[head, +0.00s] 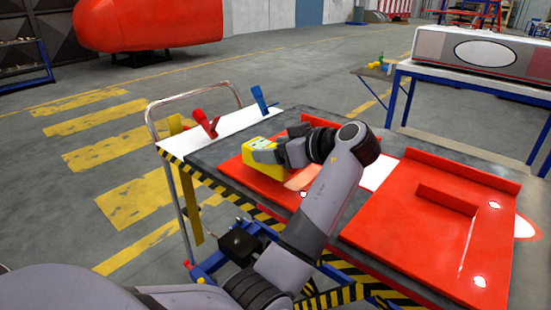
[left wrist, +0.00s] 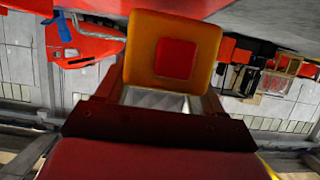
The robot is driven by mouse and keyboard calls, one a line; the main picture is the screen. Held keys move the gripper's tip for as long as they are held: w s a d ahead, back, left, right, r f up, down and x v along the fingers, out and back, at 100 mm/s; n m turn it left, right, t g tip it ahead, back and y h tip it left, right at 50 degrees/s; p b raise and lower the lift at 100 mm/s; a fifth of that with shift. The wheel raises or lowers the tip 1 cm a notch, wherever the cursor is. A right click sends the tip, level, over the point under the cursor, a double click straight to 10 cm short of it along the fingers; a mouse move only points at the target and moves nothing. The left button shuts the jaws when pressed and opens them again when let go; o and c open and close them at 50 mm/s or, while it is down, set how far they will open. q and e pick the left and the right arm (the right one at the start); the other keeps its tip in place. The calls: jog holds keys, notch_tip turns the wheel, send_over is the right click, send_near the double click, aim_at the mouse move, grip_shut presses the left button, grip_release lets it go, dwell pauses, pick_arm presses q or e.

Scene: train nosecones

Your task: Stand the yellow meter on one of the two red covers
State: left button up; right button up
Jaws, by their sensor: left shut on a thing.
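The yellow meter (head: 258,170) is at the left red cover on the cart in the head view, lying along it. I cannot tell whether it touches the cover. My left gripper (head: 268,155) is shut on the meter and hides part of it. In the left wrist view a yellow end face with a red square, the meter (left wrist: 202,50), sits between the fingers of the left gripper (left wrist: 160,98). The left red cover (head: 228,178) is partly hidden by my arm. The right red cover (head: 400,235) lies flat with a raised red bar and is empty. My right gripper is not in view.
The dark cart top (head: 285,122) carries a white strip with a red clamp (head: 206,124) and a blue clamp (head: 262,102) at its far left. A metal handle (head: 150,115) rises at the left end. A blue-framed table (head: 470,90) stands behind right.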

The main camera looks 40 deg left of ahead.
pick_arm(q)
jog(key=shift+f, duration=1.25)
jog(key=shift+f, duration=0.1)
jog(key=o, duration=1.3)
